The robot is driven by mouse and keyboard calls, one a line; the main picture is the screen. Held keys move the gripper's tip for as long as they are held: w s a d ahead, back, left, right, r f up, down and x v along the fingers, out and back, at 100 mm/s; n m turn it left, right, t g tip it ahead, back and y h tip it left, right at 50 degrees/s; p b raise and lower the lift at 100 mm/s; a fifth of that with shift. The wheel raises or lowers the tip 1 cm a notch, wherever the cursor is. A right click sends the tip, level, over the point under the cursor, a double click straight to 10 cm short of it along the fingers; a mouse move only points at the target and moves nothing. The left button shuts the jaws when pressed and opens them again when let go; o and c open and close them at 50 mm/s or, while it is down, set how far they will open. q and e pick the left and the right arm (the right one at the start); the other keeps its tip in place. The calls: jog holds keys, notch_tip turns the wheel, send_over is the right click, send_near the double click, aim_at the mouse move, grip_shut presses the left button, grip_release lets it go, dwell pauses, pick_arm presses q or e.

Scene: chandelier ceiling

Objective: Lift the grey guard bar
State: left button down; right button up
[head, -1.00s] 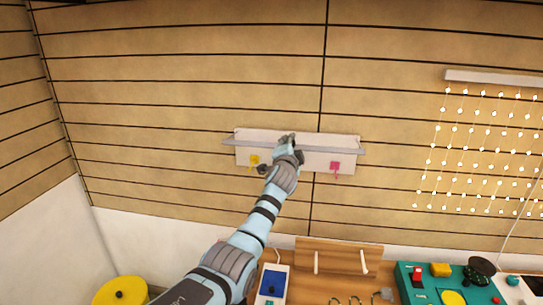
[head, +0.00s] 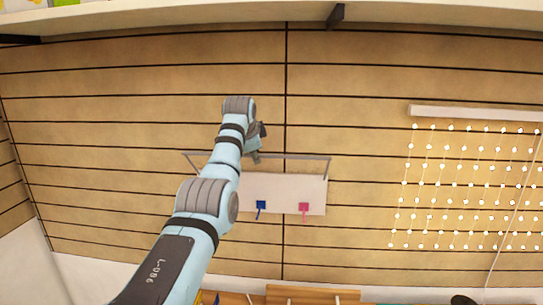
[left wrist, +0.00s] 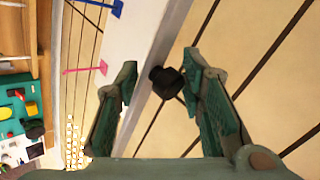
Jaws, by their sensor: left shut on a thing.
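The grey guard bar (head: 300,157) is raised above the white wall panel (head: 285,192), with slanted side arms at its ends. My left gripper (head: 256,157) is at the middle of the bar, partly hidden by its own arm. In the left wrist view its two fingers (left wrist: 158,82) are on either side of the bar (left wrist: 168,35), with a dark knob (left wrist: 165,81) between them. A blue switch (head: 261,205) and a pink switch (head: 304,207) show on the panel below. The panel's left part is hidden behind my arm. My right gripper is not in view.
A shelf (head: 420,15) with a dark bracket (head: 335,15) runs along the top. Strings of lights (head: 465,185) hang at the right. A bench with a teal box (left wrist: 15,115) stands below. The slatted wall around the panel is otherwise clear.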

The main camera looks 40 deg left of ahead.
pick_arm(q)
jog(key=shift+w+a+g, duration=0.1)
jog(key=shift+g, duration=0.2)
jog(key=c, duration=1.4)
grip_release()
jog(key=shift+w+a, duration=0.1)
jog(key=shift+s+d+r, duration=0.2)
jog(key=shift+r, duration=0.2)
jog(key=v, duration=1.1)
jog(key=shift+s, duration=0.2)
